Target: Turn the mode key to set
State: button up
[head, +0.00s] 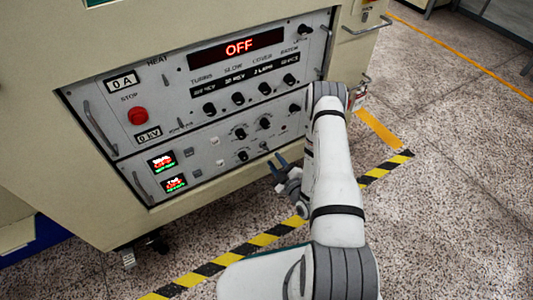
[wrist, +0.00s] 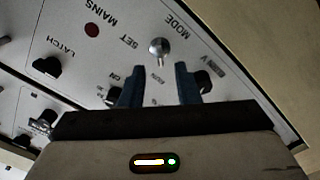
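The mode key is a small silver round-headed piece (wrist: 159,47) on the light grey panel in the wrist view. The labels MODE and SET, upside down there, are printed near it. My gripper (wrist: 159,80) has two blue fingers, open and apart. The key's head shows just beyond the fingertips, roughly centred in the gap; I see no contact. In the head view my gripper (head: 279,163) is in front of the cabinet's lower panel. I cannot make out the key clearly there.
Black knobs flank the gripper in the wrist view: one by the right finger (wrist: 203,82), one marked LATCH (wrist: 48,66). A red lamp (wrist: 92,30) is by MAINS. In the head view a red stop button (head: 138,115) and an OFF display (head: 239,48) are on the cabinet; striped floor tape (head: 262,240) runs in front.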

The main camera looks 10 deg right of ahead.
aim_at(267, 150)
jog(key=b+x, duration=0.1)
jog(key=x, duration=0.5)
jog(key=shift+a+b, duration=0.15)
jog(key=shift+b, duration=0.15)
jog(key=shift+c, duration=0.2)
grip_shut()
